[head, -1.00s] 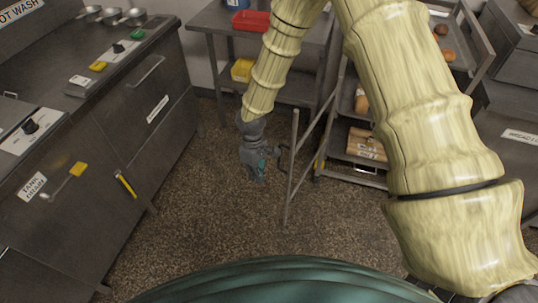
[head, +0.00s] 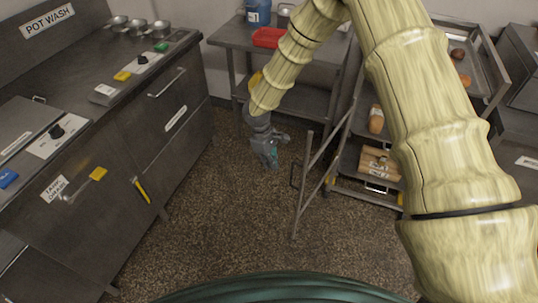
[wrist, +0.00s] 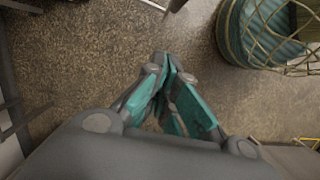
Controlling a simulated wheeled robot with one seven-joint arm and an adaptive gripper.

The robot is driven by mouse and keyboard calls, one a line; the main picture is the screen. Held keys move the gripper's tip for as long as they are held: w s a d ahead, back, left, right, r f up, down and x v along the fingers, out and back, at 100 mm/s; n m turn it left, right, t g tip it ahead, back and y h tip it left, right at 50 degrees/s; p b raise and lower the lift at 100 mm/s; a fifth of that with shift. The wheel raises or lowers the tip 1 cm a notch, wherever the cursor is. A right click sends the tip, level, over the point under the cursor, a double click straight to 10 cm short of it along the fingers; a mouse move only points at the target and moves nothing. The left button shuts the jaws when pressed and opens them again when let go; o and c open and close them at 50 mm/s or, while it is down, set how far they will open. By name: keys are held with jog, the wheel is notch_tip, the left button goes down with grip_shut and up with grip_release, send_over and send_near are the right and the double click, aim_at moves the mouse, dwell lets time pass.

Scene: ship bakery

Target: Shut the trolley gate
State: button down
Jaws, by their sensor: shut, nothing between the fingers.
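The trolley (head: 352,160) stands right of centre in the head view, partly hidden behind my arm. Its gate (head: 303,185) is a thin grey metal frame. It stands open, angled out from the trolley into the floor space. A dark loop handle (head: 294,176) sticks out from the left side of the gate's near post. My gripper (head: 271,163) is just left of the gate, near handle height, and appears apart from it. In the wrist view my gripper (wrist: 168,62) has its teal fingertips together with nothing between them. The gate is not clearly identifiable there.
The pot-wash counter (head: 150,130) runs along the left. A wooden crate (head: 378,166) sits on the trolley's low shelf. Speckled floor (head: 215,225) is clear left of the gate.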

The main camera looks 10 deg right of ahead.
jog(key=s+d+f+p, duration=0.2)
jog(key=s+d+f, duration=0.1)
jog(key=f, duration=0.1)
jog(key=shift+d+f+p, duration=0.25)
jog(key=shift+f+p, duration=0.05)
jog(key=shift+f, duration=0.1)
